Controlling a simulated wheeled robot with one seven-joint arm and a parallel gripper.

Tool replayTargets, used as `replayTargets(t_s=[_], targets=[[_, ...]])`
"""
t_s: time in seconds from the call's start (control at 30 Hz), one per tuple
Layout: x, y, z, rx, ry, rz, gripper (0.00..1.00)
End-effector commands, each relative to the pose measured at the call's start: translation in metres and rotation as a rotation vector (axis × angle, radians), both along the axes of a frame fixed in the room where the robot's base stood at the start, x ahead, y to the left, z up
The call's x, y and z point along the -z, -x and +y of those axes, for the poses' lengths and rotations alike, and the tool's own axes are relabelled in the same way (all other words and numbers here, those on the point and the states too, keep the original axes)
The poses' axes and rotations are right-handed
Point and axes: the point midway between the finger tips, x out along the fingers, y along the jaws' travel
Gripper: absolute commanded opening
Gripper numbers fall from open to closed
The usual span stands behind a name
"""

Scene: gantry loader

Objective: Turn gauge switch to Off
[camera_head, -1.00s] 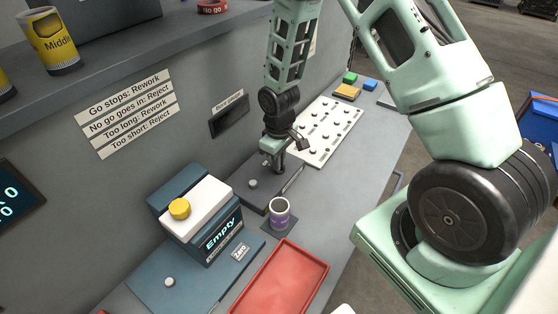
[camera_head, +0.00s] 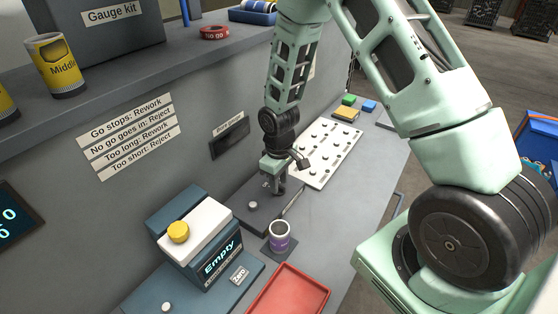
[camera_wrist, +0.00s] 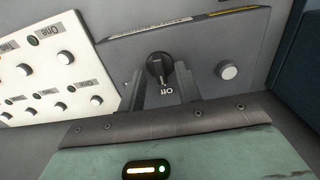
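The gauge switch (camera_wrist: 160,66) is a small black round knob with a raised grip on a dark grey plate (camera_wrist: 205,50) in the wrist view. An "Off" label (camera_wrist: 167,90) is printed beside it, on the side towards my gripper. My gripper (camera_wrist: 160,72) has its two grey fingers apart, one on each side of the knob. I cannot tell whether they touch it. In the head view my gripper (camera_head: 279,190) points down over the dark plate (camera_head: 257,214), and it hides the switch.
A white knob (camera_wrist: 228,71) sits on the same plate. A white board with several knobs (camera_head: 327,152) stands behind. The wall is close on the left.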

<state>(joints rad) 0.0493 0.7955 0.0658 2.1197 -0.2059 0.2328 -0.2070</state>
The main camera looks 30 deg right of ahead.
Motion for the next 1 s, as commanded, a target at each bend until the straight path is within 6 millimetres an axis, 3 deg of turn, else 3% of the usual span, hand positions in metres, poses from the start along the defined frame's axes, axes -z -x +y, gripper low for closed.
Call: replayTargets(t_s=[0.17,0.7,1.0], targets=[[-0.026,-0.001,0.0,0.001,-0.001,-0.006,0.34],[-0.142,0.0,0.0,-0.001,0.001,-0.006,0.34],[-0.167,0.0,0.0,-0.001,0.0,-0.001,0.34]])
